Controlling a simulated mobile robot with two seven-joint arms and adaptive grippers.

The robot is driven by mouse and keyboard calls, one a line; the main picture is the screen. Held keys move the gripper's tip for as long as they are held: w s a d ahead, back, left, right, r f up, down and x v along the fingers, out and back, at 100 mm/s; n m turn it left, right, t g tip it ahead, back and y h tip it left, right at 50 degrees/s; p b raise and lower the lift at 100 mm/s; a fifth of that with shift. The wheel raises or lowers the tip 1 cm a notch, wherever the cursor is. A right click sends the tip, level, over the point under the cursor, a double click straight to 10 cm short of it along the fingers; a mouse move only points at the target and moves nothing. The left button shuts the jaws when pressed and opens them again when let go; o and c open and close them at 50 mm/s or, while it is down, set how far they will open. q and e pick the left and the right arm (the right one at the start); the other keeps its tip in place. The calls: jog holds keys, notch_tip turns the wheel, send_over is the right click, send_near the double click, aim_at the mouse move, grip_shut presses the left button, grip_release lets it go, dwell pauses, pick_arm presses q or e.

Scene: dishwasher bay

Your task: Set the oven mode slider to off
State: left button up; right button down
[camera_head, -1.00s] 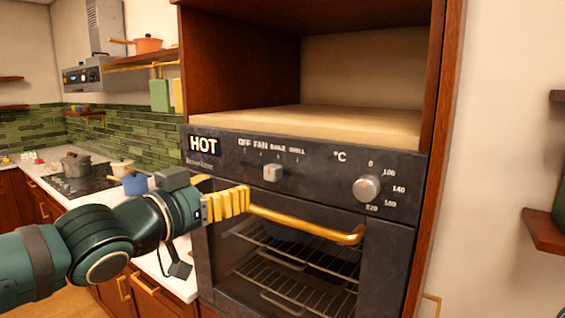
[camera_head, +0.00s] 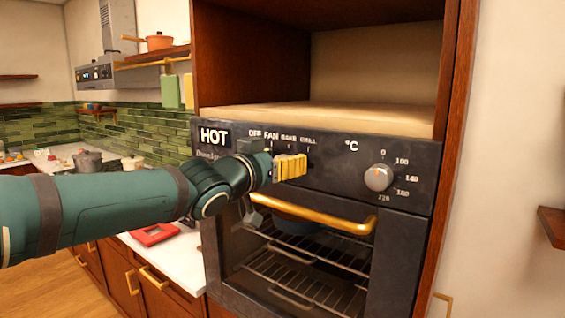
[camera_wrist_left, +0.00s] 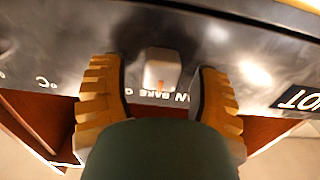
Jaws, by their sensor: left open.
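My left gripper (camera_head: 290,167) is open at the oven's black control panel (camera_head: 335,165), its yellow fingers in front of the slider's place. The oven mode slider, a pale block-shaped knob (camera_wrist_left: 161,70) with an orange mark, is hidden behind the fingers in the head view. In the left wrist view, which is upside down, the knob stands between the two spread fingers, with a visible gap on each side. Its mark points near the BAKE label, on the side towards FAN. The labels OFF, FAN, BAKE and GRILL run above the gripper. My right gripper is not in view.
A round temperature dial (camera_head: 378,177) is to the right on the panel. The golden oven door handle (camera_head: 315,215) juts out below my gripper. An empty cabinet niche (camera_head: 370,70) is above. A red object (camera_head: 155,235) lies on the white counter at left.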

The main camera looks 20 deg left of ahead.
pick_arm(q)
jog(key=shift+w, duration=0.2)
grip_shut()
jog(key=shift+r, duration=0.1)
